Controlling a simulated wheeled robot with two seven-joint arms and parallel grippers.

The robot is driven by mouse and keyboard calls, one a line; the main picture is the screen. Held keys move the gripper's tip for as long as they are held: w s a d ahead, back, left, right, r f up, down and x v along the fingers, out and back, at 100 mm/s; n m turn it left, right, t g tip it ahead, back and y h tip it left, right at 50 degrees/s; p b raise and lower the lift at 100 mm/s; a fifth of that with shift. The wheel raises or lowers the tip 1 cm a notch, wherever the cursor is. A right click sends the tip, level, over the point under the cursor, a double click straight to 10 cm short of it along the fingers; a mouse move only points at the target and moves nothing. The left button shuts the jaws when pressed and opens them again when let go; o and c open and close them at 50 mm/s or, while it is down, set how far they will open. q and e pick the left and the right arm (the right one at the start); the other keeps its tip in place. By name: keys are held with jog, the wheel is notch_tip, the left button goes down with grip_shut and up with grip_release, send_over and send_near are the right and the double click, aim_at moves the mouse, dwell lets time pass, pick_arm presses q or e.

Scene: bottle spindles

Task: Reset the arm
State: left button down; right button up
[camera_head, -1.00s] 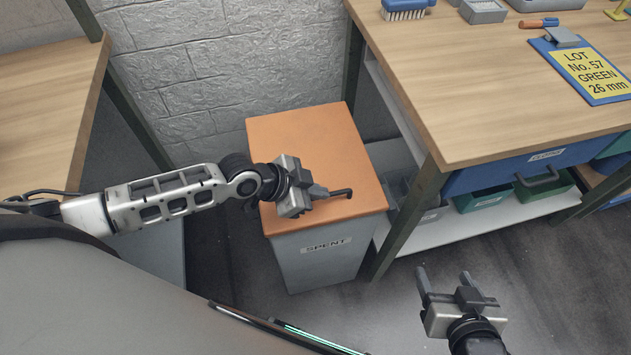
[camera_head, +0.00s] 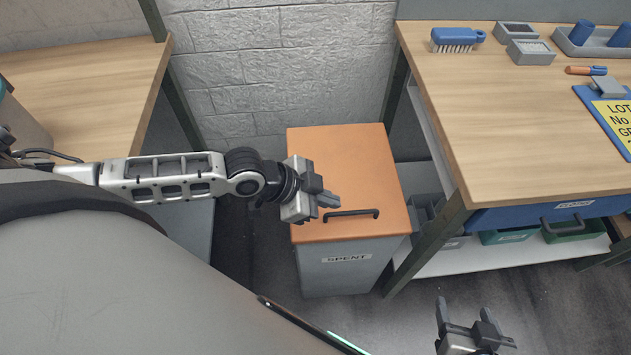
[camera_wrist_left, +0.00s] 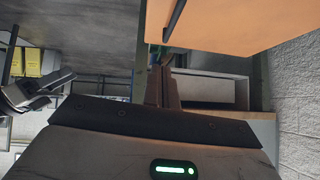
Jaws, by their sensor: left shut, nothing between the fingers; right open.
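My left gripper (camera_head: 332,199) is shut and empty. In the head view its fingers overlap the left part of the orange lid, just behind and left of the black handle (camera_head: 352,213); I cannot tell its height above the lid. The lid (camera_head: 345,165) lies closed on the grey bin (camera_head: 350,278) marked SPENT. The left wrist view shows the shut fingers (camera_wrist_left: 162,85) with nothing between them, and part of the orange lid (camera_wrist_left: 220,22) beside them. My right gripper (camera_head: 466,318) is open and empty, low at the bottom right over the floor.
A wooden workbench (camera_head: 500,130) stands right of the bin, with a blue brush (camera_head: 457,38), small grey trays and a clipboard (camera_head: 608,112) on it. Another wooden table (camera_head: 85,95) is at the left. A brick wall (camera_head: 285,65) is behind. Dark floor is clear in front.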

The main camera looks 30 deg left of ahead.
pick_arm(q)
jog(key=v, duration=0.4)
jog(key=shift+d, duration=0.15)
jog(key=shift+d, duration=0.1)
